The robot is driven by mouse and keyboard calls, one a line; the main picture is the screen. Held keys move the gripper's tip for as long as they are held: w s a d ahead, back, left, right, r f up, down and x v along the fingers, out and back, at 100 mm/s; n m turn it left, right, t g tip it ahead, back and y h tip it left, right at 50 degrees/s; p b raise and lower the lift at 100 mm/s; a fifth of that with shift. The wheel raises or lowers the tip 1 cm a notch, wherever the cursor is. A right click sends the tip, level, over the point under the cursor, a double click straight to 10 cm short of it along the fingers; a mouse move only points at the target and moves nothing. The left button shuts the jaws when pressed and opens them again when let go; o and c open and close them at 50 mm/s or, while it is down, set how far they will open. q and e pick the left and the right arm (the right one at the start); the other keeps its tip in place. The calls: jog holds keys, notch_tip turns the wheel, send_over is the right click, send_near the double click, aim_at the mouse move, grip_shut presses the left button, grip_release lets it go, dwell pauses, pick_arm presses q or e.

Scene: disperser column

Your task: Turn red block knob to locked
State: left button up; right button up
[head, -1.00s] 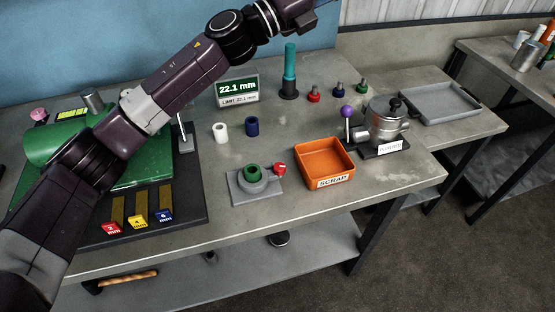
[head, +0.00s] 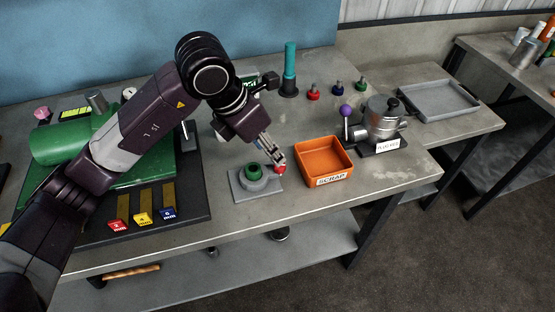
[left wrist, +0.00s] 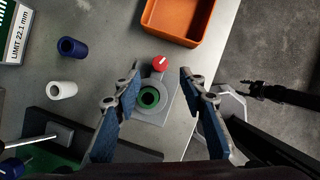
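The red knob (head: 279,169) sits at the right back corner of a small grey block (head: 243,194) holding a round collar with a green ring (head: 254,171). In the left wrist view the knob (left wrist: 160,63) shows a pale mark on top. My left gripper (head: 280,158) is over the knob in the head view, partly covering it. In the left wrist view its two fingers (left wrist: 158,75) are wide apart, with the knob and block between them in the picture and nothing gripped. A dark jointed part, perhaps my right gripper (left wrist: 268,95), shows at the right of the wrist view.
The orange scrap bin (head: 324,179) stands close to the right of the block. A white ring (left wrist: 61,90) and a blue ring (left wrist: 72,48) stand on the bench. A plug gauge fixture with a purple-knobbed lever (head: 346,110) is further right. The bench front is clear.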

pick_arm(q)
jog(key=p+x, duration=0.1)
jog(key=x, duration=0.6)
jog(key=shift+f+p, duration=0.35)
jog(key=shift+c, duration=0.5)
